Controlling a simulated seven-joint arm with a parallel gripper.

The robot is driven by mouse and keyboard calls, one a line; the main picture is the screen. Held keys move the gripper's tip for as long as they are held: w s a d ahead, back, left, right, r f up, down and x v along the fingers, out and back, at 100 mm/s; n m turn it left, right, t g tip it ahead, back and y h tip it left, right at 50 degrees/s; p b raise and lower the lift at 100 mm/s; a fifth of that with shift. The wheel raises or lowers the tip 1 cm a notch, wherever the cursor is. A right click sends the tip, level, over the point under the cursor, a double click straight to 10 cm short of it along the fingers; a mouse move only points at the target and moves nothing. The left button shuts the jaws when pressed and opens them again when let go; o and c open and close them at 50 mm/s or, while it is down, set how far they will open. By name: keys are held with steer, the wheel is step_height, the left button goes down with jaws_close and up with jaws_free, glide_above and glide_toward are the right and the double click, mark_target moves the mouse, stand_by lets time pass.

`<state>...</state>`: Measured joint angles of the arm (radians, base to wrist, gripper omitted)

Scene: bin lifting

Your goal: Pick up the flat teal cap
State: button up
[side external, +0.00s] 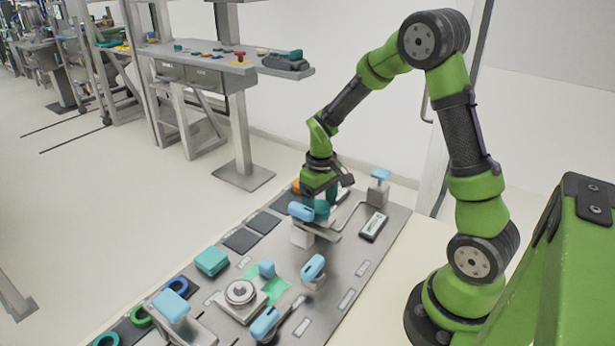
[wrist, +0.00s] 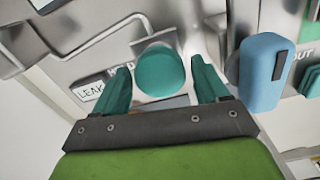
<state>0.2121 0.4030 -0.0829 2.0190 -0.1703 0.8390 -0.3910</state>
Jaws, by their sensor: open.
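A round, flat-topped teal cap (wrist: 160,72) sits on a grey square plate in the wrist view. My gripper (wrist: 160,80) is open, with one teal finger on each side of the cap. Gaps show between the fingers and the cap, and I see no contact. In the side view, my gripper (side external: 320,194) is low over the far end of the station board, pointing down. A teal piece, probably the cap (side external: 321,208), shows below it, partly hidden by the gripper and a blue-topped part.
A blue rounded part (wrist: 263,72) stands close to the right finger. In the side view, a blue-topped block (side external: 301,212) is just in front of my gripper, and another blue-topped post (side external: 379,175) is to the right. A teal box (side external: 212,262) sits nearer the camera.

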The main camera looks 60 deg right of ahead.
mark_target(323, 208)
steer(key=c, duration=0.8)
steer(key=shift+r, duration=0.5)
steer(key=r, duration=0.1)
steer(key=s+r, duration=0.1)
steer(key=shift+a+r, duration=0.15)
steer(key=shift+r, duration=0.2)
steer(key=shift+s+a+r, duration=0.7)
steer(key=shift+s+r, duration=0.1)
steer(key=shift+s, duration=1.6)
steer(key=shift+s+a+r, duration=0.7)
steer(key=shift+s+r, duration=0.05)
steer(key=shift+s, duration=1.65)
steer(key=shift+s+a+r, duration=0.7)
steer(key=shift+s+r, duration=0.1)
steer(key=shift+s, duration=1.6)
